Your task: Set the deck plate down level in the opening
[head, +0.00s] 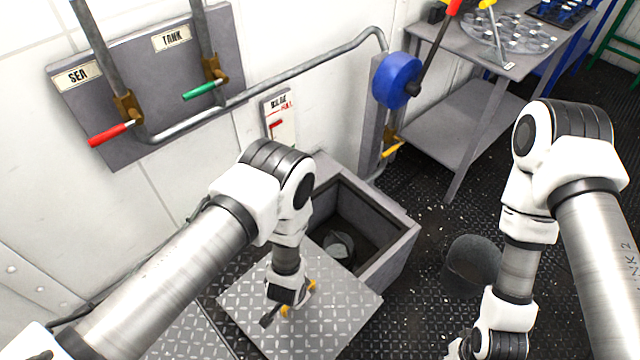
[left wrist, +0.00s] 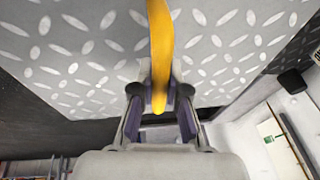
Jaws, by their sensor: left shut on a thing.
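The deck plate (head: 345,305) is a grey diamond-tread square with a yellow handle (head: 312,285). My left gripper (head: 287,310) is shut on that handle, above the middle of the plate. In the left wrist view the handle (left wrist: 160,45) runs between the fingers (left wrist: 160,115), with the tread surface (left wrist: 75,60) close by. The opening (head: 345,215) is a dark square well with a raised grey rim (head: 395,250). The plate is in front of it and to the left, hiding its near corner. I cannot tell whether the plate is level. My right gripper is below the picture's edge.
A round grey object (head: 340,245) is inside the well. A dark bucket (head: 470,265) stands on the deck to the right. A valve panel (head: 145,80) and pipe (head: 270,85) are on the wall behind. A grey bench (head: 470,100) stands at the back right.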

